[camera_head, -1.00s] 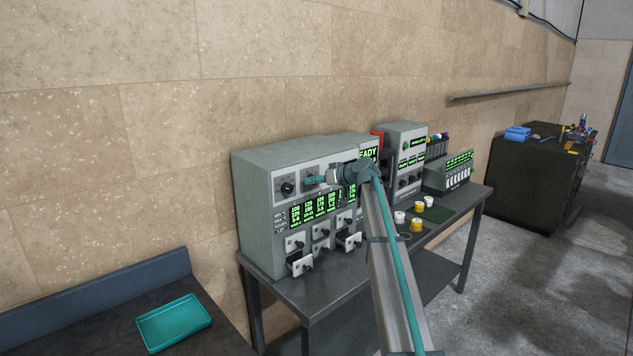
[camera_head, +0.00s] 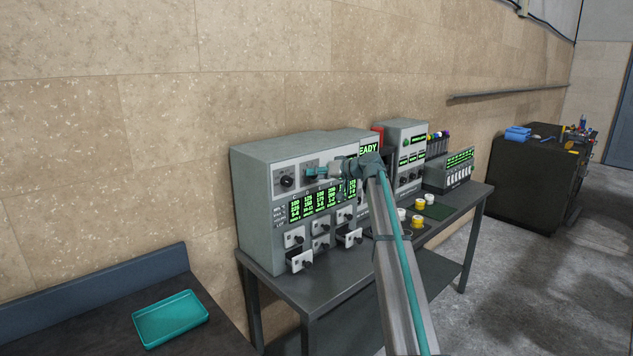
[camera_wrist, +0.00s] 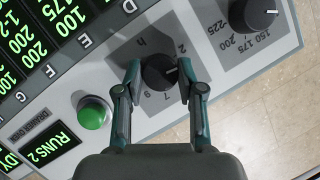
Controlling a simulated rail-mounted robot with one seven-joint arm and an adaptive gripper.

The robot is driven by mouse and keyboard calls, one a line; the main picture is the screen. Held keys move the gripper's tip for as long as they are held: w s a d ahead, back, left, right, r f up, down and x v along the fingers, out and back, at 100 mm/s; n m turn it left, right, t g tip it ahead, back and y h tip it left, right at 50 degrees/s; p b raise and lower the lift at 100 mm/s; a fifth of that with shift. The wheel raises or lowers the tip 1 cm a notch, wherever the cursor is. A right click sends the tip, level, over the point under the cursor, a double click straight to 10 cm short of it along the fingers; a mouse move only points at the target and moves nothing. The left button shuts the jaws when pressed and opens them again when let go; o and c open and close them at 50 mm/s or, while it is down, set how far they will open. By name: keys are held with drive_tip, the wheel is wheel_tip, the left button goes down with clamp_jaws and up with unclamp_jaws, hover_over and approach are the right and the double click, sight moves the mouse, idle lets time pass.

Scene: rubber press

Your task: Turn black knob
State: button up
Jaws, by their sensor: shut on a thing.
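The black knob (camera_wrist: 158,73) with a white pointer mark sits on a grey dial plate marked with numbers and an "h" in the wrist view. Its pointer faces roughly right in the picture. My gripper (camera_wrist: 161,70) is shut on this knob, with one fingertip on each side. In the head view the knob (camera_head: 310,173) is the second one from the left at the top of the grey press cabinet (camera_head: 250,205), and my gripper (camera_head: 321,171) reaches it from the right.
A second black knob (camera_wrist: 256,12), on a 150–225 scale, is close by. A green button (camera_wrist: 93,113) and lit displays (camera_wrist: 48,147) are on the other side. Small drawers (camera_head: 299,260) stick out below. Cups (camera_head: 418,221) stand on the table at right.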

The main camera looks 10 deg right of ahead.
drive_tip(key=shift+d+f+m+y+b, duration=0.1)
drive_tip(key=shift+m+y+b, duration=0.7)
drive_tip(key=shift+m+b, duration=0.5)
drive_tip(key=o, duration=1.1)
drive_tip(key=shift+o, duration=0.2)
drive_tip(key=v, duration=1.2)
